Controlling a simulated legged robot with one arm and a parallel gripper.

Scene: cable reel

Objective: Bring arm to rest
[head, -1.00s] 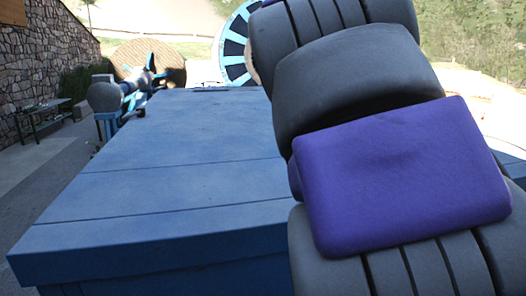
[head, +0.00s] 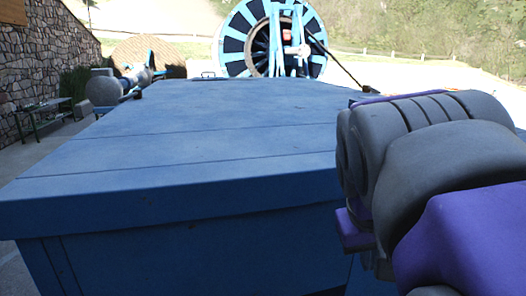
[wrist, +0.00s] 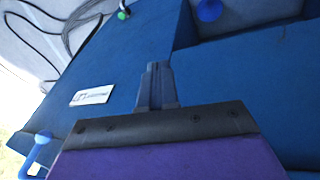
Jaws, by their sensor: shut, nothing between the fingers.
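My gripper (wrist: 157,86) shows in the wrist view, its two dark fingers together with nothing between them. It points over a blue panelled surface, and I cannot tell how far off that surface is. In the head view my grey and purple arm fills the lower right and is bent low beside the blue box. My fingers cannot be made out in the head view.
A large blue box (head: 200,150) fills the middle of the head view, its top bare. Behind it stands a blue and black cable reel (head: 238,42). A stone wall (head: 45,50) and bench (head: 45,115) are at left. Dark cables (wrist: 65,22) show in the wrist view.

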